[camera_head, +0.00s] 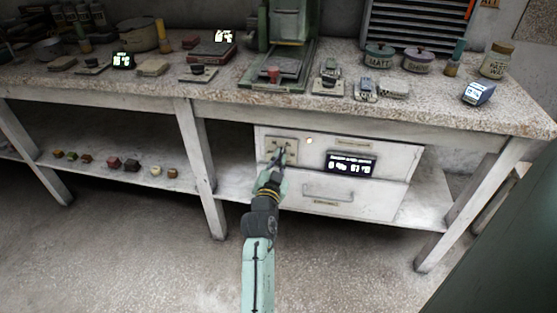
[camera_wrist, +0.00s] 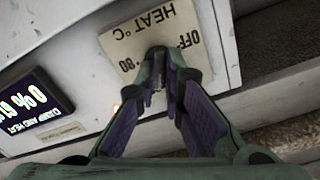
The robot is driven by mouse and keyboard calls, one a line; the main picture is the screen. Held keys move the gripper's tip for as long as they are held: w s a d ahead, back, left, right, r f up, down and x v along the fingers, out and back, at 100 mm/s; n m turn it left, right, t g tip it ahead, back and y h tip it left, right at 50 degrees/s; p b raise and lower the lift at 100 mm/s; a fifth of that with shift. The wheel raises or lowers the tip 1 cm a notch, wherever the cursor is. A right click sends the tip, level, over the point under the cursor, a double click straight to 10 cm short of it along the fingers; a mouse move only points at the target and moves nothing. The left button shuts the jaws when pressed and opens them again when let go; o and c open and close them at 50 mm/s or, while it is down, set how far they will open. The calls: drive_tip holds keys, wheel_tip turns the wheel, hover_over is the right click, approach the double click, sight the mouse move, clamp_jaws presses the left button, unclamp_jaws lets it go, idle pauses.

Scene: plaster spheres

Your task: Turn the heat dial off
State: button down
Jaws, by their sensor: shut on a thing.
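The heat dial's plate (camera_wrist: 182,28) is cream and reads "HEAT °C", "OFF" and "80", upside down in the wrist view. In the head view the plate (camera_head: 281,148) is on the upper left of a white cabinet front. My gripper (camera_wrist: 158,88) is at the plate with its fingertips close together, shut on the dial. It also shows in the head view (camera_head: 278,158). The dial itself is mostly hidden between the fingers, so where its pointer stands cannot be told.
The white cabinet (camera_head: 385,158) sits under a speckled workbench (camera_head: 420,108). Beside the dial are a small lit lamp (camera_head: 309,141) and a dark display (camera_head: 351,163). A drawer handle (camera_head: 328,193) is below. A bench leg (camera_head: 197,165) stands to the left. The floor in front is clear.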

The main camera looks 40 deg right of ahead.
drive_tip(key=n+p, duration=0.9)
drive_tip(key=n, duration=1.6)
drive_tip(key=shift+w+n+p, duration=0.1)
drive_tip(key=shift+n+p, duration=0.2)
drive_tip(key=shift+p, duration=0.05)
drive_tip(key=c, duration=1.7)
unclamp_jaws()
drive_tip(key=shift+f, duration=0.1)
drive_tip(key=shift+a, duration=0.1)
drive_tip(key=v, duration=0.7)
drive_tip(key=shift+a, duration=0.15)
